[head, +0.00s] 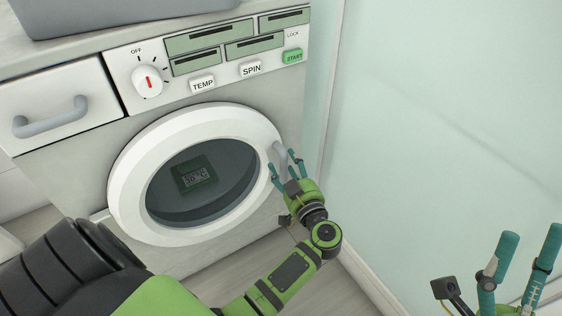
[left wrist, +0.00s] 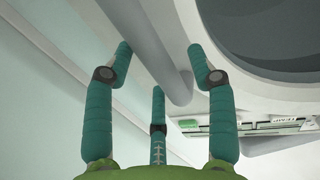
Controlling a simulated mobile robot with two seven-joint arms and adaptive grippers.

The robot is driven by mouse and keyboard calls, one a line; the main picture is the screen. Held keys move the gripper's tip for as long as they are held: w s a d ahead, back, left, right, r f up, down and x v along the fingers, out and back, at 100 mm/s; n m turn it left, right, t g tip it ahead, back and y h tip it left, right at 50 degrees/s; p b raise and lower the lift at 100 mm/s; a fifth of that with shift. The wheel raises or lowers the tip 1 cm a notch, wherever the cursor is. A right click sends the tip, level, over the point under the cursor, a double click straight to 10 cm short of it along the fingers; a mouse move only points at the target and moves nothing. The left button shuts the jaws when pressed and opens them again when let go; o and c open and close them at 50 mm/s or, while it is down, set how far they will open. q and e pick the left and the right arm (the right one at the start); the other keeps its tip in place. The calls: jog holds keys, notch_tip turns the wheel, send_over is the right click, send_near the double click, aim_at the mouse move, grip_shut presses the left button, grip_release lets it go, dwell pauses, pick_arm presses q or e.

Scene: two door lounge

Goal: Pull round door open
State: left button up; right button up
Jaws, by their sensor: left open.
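The round door (head: 128,180) of the washing machine has a white ring and dark glass. It looks closed, flush with the front. Its grey bar handle (head: 279,153) is on the ring's right side. My left gripper (head: 283,164) is at this handle with its teal fingers open. In the left wrist view the handle (left wrist: 150,50) runs between the spread fingers of the left gripper (left wrist: 158,70); I cannot tell whether they touch it. My right gripper (head: 530,238) is at the bottom right, away from the door, with its visible fingers apart and empty.
A control panel (head: 222,57) with a dial and buttons is above the door. A drawer with a grey handle (head: 50,118) is at the left. A pale green wall (head: 440,110) stands close on the right. A grey bin (head: 130,12) sits on top.

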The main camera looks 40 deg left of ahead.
pick_arm(q)
jog(key=shift+w+a+r, duration=0.1)
jog(key=shift+w+a, duration=0.15)
jog(key=shift+a, duration=0.1)
jog(key=shift+s+d, duration=0.1)
grip_shut()
jog(key=shift+d, duration=0.1)
